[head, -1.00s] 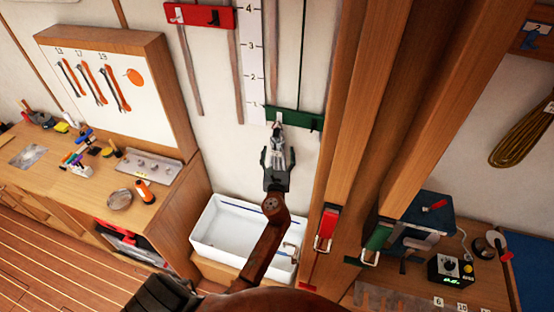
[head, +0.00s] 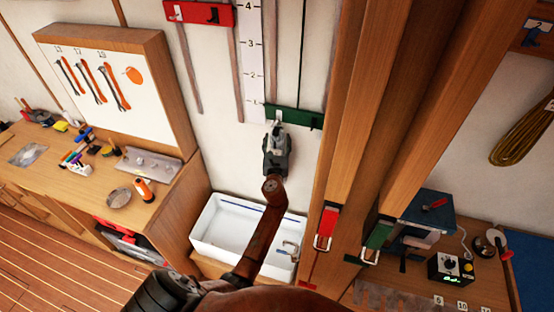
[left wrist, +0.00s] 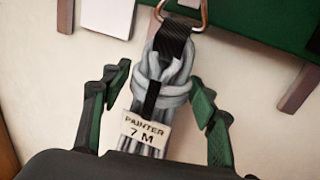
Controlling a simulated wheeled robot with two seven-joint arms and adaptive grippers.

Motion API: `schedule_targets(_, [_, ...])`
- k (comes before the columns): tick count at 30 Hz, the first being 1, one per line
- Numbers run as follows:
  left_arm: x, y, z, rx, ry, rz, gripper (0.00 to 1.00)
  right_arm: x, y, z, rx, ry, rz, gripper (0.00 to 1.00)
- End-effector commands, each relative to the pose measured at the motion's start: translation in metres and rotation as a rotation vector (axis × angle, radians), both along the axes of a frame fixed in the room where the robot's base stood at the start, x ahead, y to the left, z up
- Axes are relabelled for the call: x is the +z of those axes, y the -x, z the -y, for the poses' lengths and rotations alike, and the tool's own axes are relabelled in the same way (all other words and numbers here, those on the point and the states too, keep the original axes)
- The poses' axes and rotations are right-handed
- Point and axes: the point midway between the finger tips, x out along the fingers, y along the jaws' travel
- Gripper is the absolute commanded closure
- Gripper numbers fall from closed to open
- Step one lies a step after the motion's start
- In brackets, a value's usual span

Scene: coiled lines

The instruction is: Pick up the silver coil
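The silver coil (left wrist: 170,75) hangs below a metal ring (left wrist: 185,14) by a black strap, against the white wall. Its white tag (left wrist: 145,133) reads "PAINTER 7 M". The ring hangs at the green rack (head: 294,118). My left gripper (left wrist: 163,86) is open, with one finger on each side of the coil and visible gaps between fingers and coil. The coil's lower end is hidden behind the gripper body in the left wrist view. In the head view the left gripper (head: 276,150) covers most of the coil. My right gripper is not in view.
A white sink (head: 232,238) lies below the coil. A wooden post (head: 365,130) stands close at its right. A red rack (head: 198,13) is higher on the wall. A cluttered workbench (head: 60,165) is at the left. A yellowish coil (head: 522,138) hangs far right.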

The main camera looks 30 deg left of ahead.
Motion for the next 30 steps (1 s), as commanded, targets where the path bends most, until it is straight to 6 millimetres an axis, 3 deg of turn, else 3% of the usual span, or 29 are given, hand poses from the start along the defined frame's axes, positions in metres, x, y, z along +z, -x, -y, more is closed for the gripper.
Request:
schedule_targets(22, [0.0001,0.0002,0.0,0.0,0.0,0.0,0.99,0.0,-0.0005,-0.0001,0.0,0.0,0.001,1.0])
schedule_targets(30, [0.0025,-0.0003,0.0003,-0.001,-0.002,0.004,1.0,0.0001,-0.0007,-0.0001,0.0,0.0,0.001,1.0])
